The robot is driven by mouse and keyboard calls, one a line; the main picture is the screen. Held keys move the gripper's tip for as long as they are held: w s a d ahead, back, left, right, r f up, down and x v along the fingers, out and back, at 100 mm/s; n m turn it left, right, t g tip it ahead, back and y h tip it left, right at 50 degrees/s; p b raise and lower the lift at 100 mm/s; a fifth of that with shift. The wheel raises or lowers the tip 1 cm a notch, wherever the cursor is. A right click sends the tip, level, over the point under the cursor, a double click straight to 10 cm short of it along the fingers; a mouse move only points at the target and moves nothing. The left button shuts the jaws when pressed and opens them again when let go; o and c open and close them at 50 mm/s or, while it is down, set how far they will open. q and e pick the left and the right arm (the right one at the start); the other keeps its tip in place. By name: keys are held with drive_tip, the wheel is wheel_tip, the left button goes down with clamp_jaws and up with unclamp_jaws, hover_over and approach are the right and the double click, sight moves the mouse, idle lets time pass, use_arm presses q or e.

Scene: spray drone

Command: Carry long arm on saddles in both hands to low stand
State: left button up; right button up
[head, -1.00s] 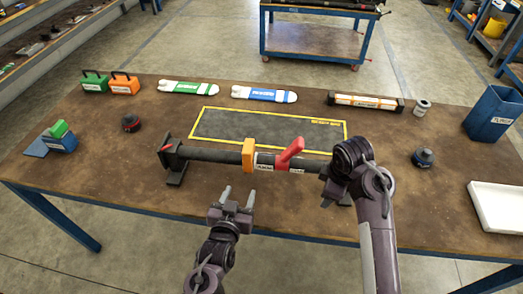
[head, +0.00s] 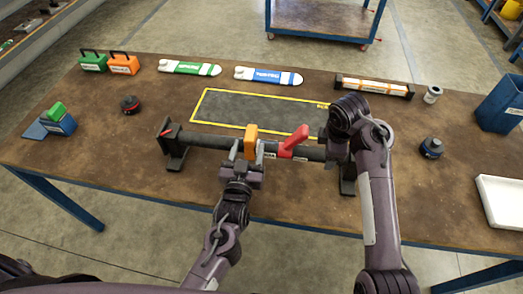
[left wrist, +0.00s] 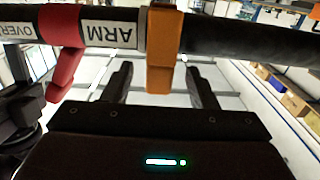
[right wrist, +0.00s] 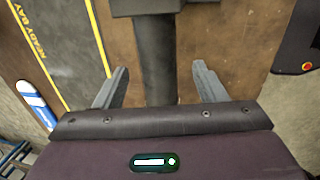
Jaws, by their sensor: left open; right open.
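The long arm (head: 212,142) is a dark tube with an orange collar (head: 251,142), a red lever (head: 293,143) and white labels. It lies level across a left saddle (head: 172,158) and a right saddle (head: 348,178). My left gripper (left wrist: 160,85) is open, its fingers on either side of the orange collar, near the tube. My right gripper (right wrist: 159,80) is open above the right end, with the dark tube (right wrist: 158,60) running between its fingers. In the head view my right wrist hides that end. I cannot pick out the low stand for certain.
A yellow-outlined dark mat (head: 255,112) lies behind the arm. A blue bin (head: 500,105) and white tray (head: 502,200) stand right. A blue cart (head: 322,18) is beyond the table.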

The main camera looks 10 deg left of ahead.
sight(251, 137)
use_arm(q)
drive_tip(key=shift+w, duration=2.1)
use_arm(e)
drive_tip(key=shift+w+f, duration=0.25)
drive_tip(key=shift+f, duration=0.8)
drive_tip(key=shift+w+f, duration=0.2)
drive_tip(key=shift+f, duration=0.8)
use_arm(q)
drive_tip(key=c, duration=1)
use_arm(e)
drive_tip(key=c, duration=1)
use_arm(q)
clamp_jaws()
use_arm(e)
clamp_jaws()
use_arm(q)
drive_tip(key=shift+w+r, duration=0.15)
drive_tip(key=shift+r, duration=0.2)
use_arm(e)
drive_tip(key=shift+r, duration=0.2)
